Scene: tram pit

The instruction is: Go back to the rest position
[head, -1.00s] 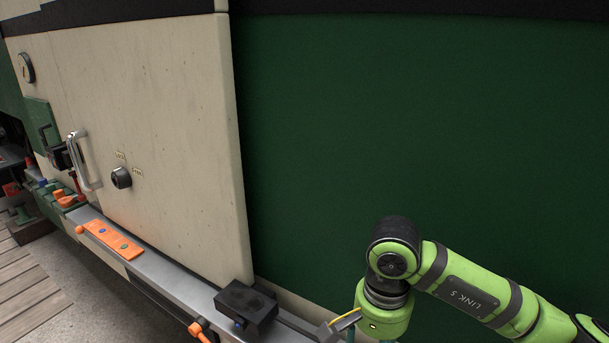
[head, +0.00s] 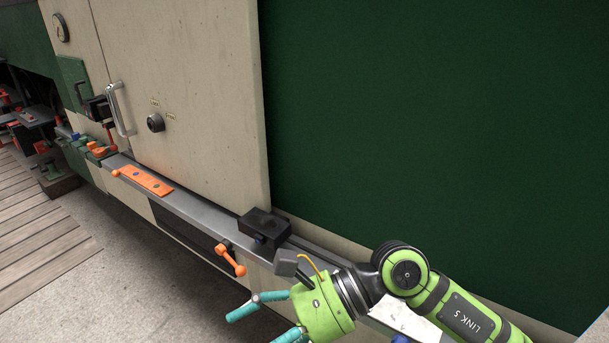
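My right arm comes in from the lower right in the head view. Its green gripper (head: 256,328) points to the lower left, in front of the grey ledge. Its two teal fingers are spread apart with nothing visible between them. The lower finger is partly cut off by the bottom edge. My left gripper is not in view.
A cream door (head: 190,95) with a metal handle (head: 120,108) and a black knob (head: 156,122) stands left of a dark green panel (head: 430,130). The grey ledge (head: 200,213) below carries an orange strip (head: 149,182) and a black block (head: 264,229). An orange-ended lever (head: 231,260) juts out near the gripper.

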